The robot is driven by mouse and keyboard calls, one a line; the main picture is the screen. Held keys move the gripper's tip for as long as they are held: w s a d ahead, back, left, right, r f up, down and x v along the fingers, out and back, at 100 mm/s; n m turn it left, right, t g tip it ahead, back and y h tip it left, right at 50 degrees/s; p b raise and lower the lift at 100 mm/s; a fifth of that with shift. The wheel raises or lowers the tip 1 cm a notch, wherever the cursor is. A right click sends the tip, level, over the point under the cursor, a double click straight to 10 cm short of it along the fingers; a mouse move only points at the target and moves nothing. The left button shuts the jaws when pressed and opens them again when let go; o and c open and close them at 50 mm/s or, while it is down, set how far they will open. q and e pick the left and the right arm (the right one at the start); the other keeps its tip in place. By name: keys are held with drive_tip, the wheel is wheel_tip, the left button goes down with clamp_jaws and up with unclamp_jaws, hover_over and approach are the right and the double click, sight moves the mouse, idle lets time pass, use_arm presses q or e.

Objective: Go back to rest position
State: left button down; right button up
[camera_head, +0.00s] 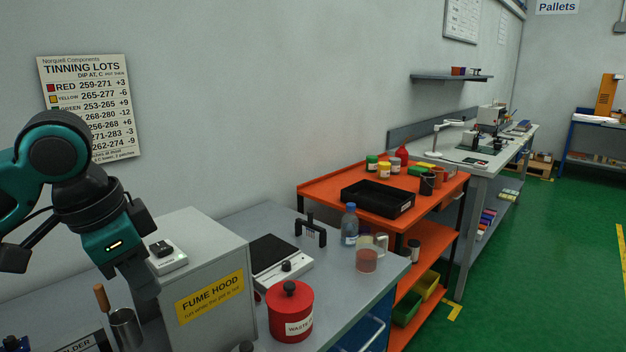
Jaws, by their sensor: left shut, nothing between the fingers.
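My left arm comes in from the left in the head view. Its teal and black wrist points down, and the left gripper (147,300) is a dark shape in front of the grey fume hood box (216,268). It is shut and holds nothing. A metal cup (126,330) with a wooden-handled tool stands just below and left of it. I cannot tell how far the fingers are from the box. My right gripper is not in view.
On the grey bench are a red waste can (289,312), a hot plate (280,262), a bottle (349,226) and a beaker (366,261). An orange cart (325,187) with a black tray (378,199) stands behind. Green floor (540,260) is clear at right.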

use_arm(q)
drive_tip(key=s+d+f+n+t+h, duration=0.1)
drive_tip(key=s+d+f, duration=0.3)
drive_tip(key=f, duration=0.5)
drive_tip(key=s+d+f+h, duration=0.1)
drive_tip(key=d+f, duration=0.4)
drive_tip(key=f, duration=0.4)
drive_tip(key=s+a+f+n+y, duration=0.2)
drive_tip(key=s+a+f+n, duration=0.1)
drive_tip(key=s+f, duration=0.3)
drive_tip(key=s+a+f+n+y, duration=0.1)
drive_tip(key=s+a+f+n, duration=0.2)
drive_tip(key=s, duration=0.5)
drive_tip(key=w+d+f+t+h, duration=0.1)
drive_tip(key=w+d+f+t, duration=0.2)
drive_tip(key=w+f+t, duration=0.4)
drive_tip(key=shift+w+f, duration=0.4)
drive_tip(key=shift+f, duration=0.6)
drive_tip(key=shift+a, duration=0.15)
